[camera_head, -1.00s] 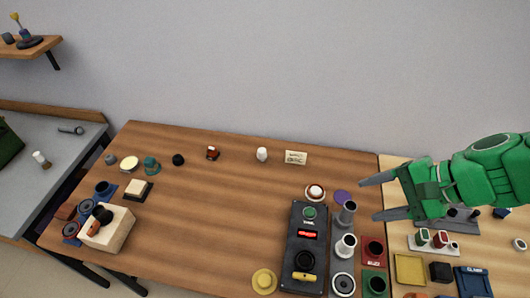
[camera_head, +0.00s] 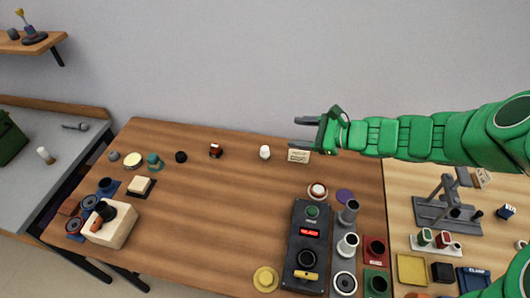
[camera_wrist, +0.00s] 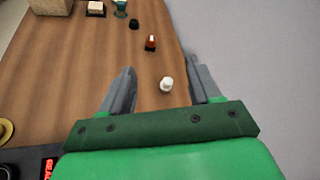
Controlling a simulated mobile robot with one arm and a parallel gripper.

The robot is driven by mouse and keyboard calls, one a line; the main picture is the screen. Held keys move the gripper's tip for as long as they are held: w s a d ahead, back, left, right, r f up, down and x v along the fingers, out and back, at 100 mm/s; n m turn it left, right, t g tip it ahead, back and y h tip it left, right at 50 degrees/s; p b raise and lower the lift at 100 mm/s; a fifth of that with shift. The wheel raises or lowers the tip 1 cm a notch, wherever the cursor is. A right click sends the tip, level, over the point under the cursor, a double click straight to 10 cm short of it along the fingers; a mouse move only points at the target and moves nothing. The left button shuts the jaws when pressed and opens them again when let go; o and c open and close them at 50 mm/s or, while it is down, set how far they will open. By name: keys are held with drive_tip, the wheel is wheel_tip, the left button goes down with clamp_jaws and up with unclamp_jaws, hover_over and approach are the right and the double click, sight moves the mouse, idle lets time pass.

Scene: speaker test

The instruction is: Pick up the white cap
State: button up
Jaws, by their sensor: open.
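The white cap (camera_head: 265,152) is a small rounded white piece standing on the brown table near its back edge. My gripper (camera_head: 296,134) is open and empty, to the right of the cap, with its fingers pointing left toward it. In the wrist view the cap (camera_wrist: 166,84) shows between the two grey fingers (camera_wrist: 163,72), touching neither. How high the fingers are above the table is hard to tell.
A small labelled block (camera_head: 299,156) stands just right of the cap, under my gripper. A red-and-black piece (camera_head: 215,150) stands to its left. A dark control panel (camera_head: 307,245) lies at the front. The table's middle is clear.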

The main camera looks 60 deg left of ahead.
drive_tip(key=a+f+m+t, duration=0.1)
drive_tip(key=a+f+m, duration=0.3)
drive_tip(key=a+f, duration=0.4)
drive_tip(key=m+t, duration=0.1)
drive_tip(key=m, duration=0.2)
approach(266, 148)
drive_tip(key=x, duration=0.4)
drive_tip(key=shift+s+a+f, duration=0.2)
drive_tip(key=shift+f, duration=0.25)
drive_tip(key=shift+y, duration=0.3)
drive_tip(key=shift+x, duration=3.85)
drive_tip(key=c, duration=1)
drive_tip(key=shift+r, duration=0.15)
